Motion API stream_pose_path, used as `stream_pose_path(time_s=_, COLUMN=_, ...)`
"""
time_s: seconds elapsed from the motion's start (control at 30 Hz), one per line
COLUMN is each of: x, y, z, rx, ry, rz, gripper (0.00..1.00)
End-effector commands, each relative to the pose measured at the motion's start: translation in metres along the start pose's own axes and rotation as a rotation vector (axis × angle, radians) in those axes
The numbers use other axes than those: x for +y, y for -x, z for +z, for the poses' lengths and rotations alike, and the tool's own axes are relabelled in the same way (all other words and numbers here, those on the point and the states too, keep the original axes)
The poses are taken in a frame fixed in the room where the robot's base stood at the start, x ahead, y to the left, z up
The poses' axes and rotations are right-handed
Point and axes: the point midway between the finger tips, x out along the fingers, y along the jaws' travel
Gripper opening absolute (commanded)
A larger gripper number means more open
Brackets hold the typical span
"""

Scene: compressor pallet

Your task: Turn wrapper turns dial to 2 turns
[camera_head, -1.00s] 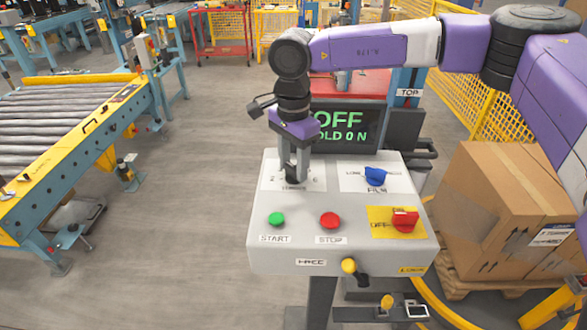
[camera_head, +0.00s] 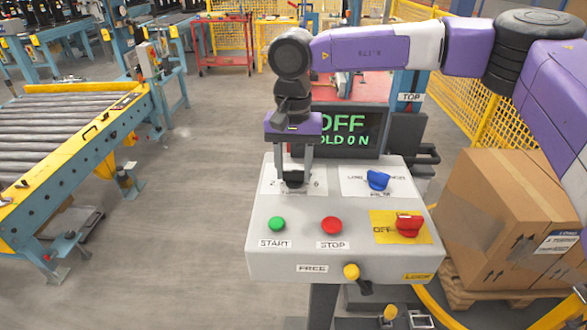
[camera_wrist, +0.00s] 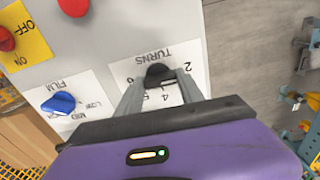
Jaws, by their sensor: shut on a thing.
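The wrapper turns dial (camera_head: 294,180) is a black knob on a white TURNS label at the upper left of the control box. In the wrist view the dial (camera_wrist: 158,73) sits between my fingertips, with the numbers 2, 4 and 5 partly showing around it. My gripper (camera_head: 294,172) points down from above and is shut on the dial, one finger on each side. The fingers hide part of the scale, and I cannot tell which number the dial points to.
The grey control box (camera_head: 345,266) also carries a blue FILM knob (camera_head: 378,180), green START (camera_head: 277,224) and red STOP (camera_head: 331,225) buttons, and a red switch (camera_head: 408,224). A screen (camera_head: 345,134) reading OFF stands behind. Cartons (camera_head: 505,215) are at right, a roller conveyor (camera_head: 65,150) at left.

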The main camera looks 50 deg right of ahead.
Motion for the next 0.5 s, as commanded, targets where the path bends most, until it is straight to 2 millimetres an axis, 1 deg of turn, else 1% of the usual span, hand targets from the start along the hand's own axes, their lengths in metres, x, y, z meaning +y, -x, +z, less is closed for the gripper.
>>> stream_pose_path(time_s=0.2, x=-0.0005, y=0.0014, z=-0.0005, rx=0.002, ry=0.047, rz=-0.002, gripper=0.04)
stream_pose_path(time_s=0.5, x=-0.0006, y=0.0016, z=-0.0006, rx=0.003, ry=0.059, rz=-0.002, gripper=0.04)
